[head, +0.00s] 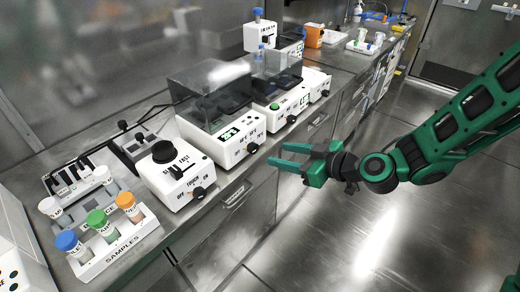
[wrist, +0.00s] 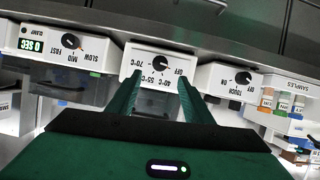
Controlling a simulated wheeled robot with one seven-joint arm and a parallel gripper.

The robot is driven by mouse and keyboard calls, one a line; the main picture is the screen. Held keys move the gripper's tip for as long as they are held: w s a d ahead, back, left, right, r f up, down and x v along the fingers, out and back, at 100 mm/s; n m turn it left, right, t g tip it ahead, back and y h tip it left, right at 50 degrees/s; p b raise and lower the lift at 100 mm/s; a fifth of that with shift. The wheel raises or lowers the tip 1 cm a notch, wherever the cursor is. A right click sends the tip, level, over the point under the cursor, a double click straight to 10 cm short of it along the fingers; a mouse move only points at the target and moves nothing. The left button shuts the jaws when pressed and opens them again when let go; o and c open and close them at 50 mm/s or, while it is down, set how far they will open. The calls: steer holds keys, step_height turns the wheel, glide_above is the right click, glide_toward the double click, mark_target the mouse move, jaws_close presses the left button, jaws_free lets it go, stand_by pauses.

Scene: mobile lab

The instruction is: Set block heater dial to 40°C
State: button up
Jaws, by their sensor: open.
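The block heater (head: 192,122) is a white box with a clear lid in the head view, with a lit green display on its front.
Left of the heater stand a vortex mixer (head: 172,178) with its own dial and a samples rack (head: 118,252) with capped tubes. To the right is a device with a green button (head: 274,106) and a dial. The floor (head: 350,235) before the bench is clear.

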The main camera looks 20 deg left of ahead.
mark_target(256, 149)
steer(key=x, duration=1)
steer(key=shift+w+a, duration=0.15)
steer(key=shift+a, duration=0.05)
steer(key=c, duration=1.1)
